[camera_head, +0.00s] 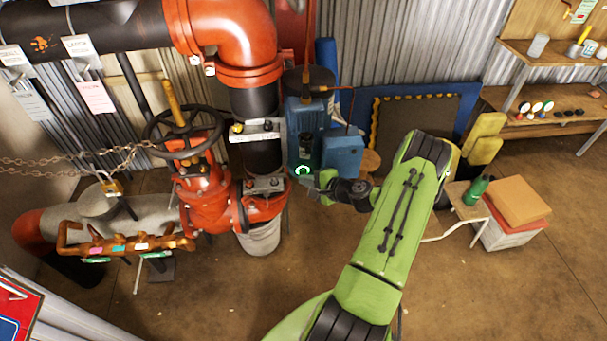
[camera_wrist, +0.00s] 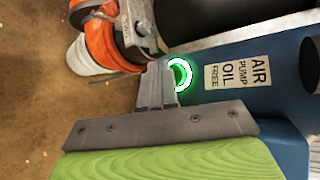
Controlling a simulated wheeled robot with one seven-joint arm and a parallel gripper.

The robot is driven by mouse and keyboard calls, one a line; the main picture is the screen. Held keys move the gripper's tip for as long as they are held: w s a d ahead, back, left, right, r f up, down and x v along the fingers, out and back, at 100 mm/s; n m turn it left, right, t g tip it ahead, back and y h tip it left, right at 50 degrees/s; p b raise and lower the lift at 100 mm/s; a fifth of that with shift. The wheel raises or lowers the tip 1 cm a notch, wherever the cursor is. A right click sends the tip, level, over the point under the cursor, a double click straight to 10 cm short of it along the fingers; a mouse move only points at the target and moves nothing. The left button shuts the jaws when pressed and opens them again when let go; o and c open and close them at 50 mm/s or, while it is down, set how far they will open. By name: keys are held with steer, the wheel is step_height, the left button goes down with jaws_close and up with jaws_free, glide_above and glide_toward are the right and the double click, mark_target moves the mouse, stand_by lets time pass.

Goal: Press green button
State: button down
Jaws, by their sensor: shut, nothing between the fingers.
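The green button (camera_head: 302,170) is a lit green ring on the lower front of the blue air pump (camera_head: 301,135). In the wrist view the ring (camera_wrist: 181,75) glows green and white, and its left part is hidden behind my fingers. My gripper (camera_head: 318,182) is shut and empty, just right of and below the button in the head view. In the wrist view my fingertips (camera_wrist: 157,68) overlap the ring's left edge. I cannot tell whether they touch it. A label reading "AIR PUMP OIL FREE" (camera_wrist: 238,73) is beside the button.
Red and black pipes (camera_head: 262,155) with a handwheel valve (camera_head: 185,135) stand close left of the pump. A chain with a padlock (camera_head: 111,187) hangs farther left. A small table with a green bottle (camera_head: 475,190) stands right of my arm. The floor in front is clear.

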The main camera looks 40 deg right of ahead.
steer(key=shift+w+d+r, duration=0.15)
steer(key=shift+w, duration=0.1)
steer(key=shift+w+d+r+b, duration=0.2)
steer(key=shift+w+r+b, duration=0.2)
steer(key=shift+w+r, duration=0.15)
stand_by(1.2)
steer(key=shift+s, duration=0.2)
steer(key=shift+s+a+f+b, duration=0.1)
steer(key=shift+s+a+f, duration=0.1)
steer(key=shift+s+a, duration=0.4)
steer(key=shift+s+a+f+b, duration=0.1)
steer(key=shift+s+a+f, duration=0.2)
steer(key=shift+s, duration=0.6)
steer(key=shift+s+a+f+b, duration=0.15)
steer(key=shift+s+a, duration=0.35)
steer(key=shift+s, duration=0.25)
stand_by(0.7)
